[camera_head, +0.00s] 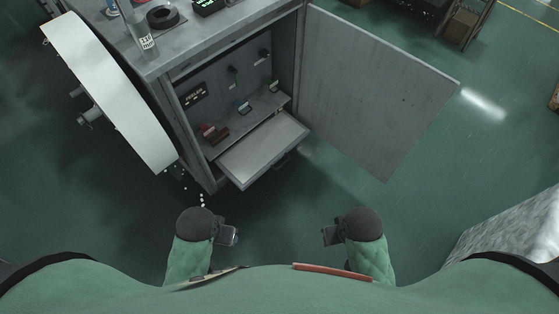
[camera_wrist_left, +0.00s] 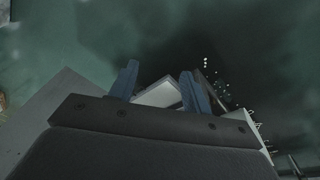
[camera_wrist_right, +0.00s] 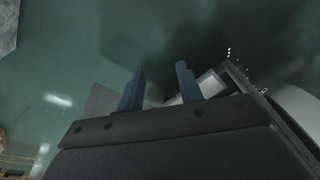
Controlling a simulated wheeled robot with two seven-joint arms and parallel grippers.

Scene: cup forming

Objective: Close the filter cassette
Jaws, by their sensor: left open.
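The filter cassette appears to be the flat grey tray (camera_head: 262,152) that sticks out like a drawer from the lower front of a grey cabinet (camera_head: 185,105). It has a light top face and a handle (camera_head: 281,161) on its front edge. A pale part of the tray also shows between the fingers in the left wrist view (camera_wrist_left: 160,94). My left gripper (camera_head: 229,235) is open and empty, in front of the tray and apart from it. My right gripper (camera_head: 330,235) is open and empty, to the right and also apart from the tray. Both wrist views show spread fingers.
The cabinet door (camera_head: 375,95) stands wide open to the right of the tray. Small coloured valves or switches (camera_head: 213,132) sit inside the cabinet. A large white wheel-like disc (camera_head: 108,92) is at the cabinet's left. Small white bits lie near its foot. The green floor ahead is clear.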

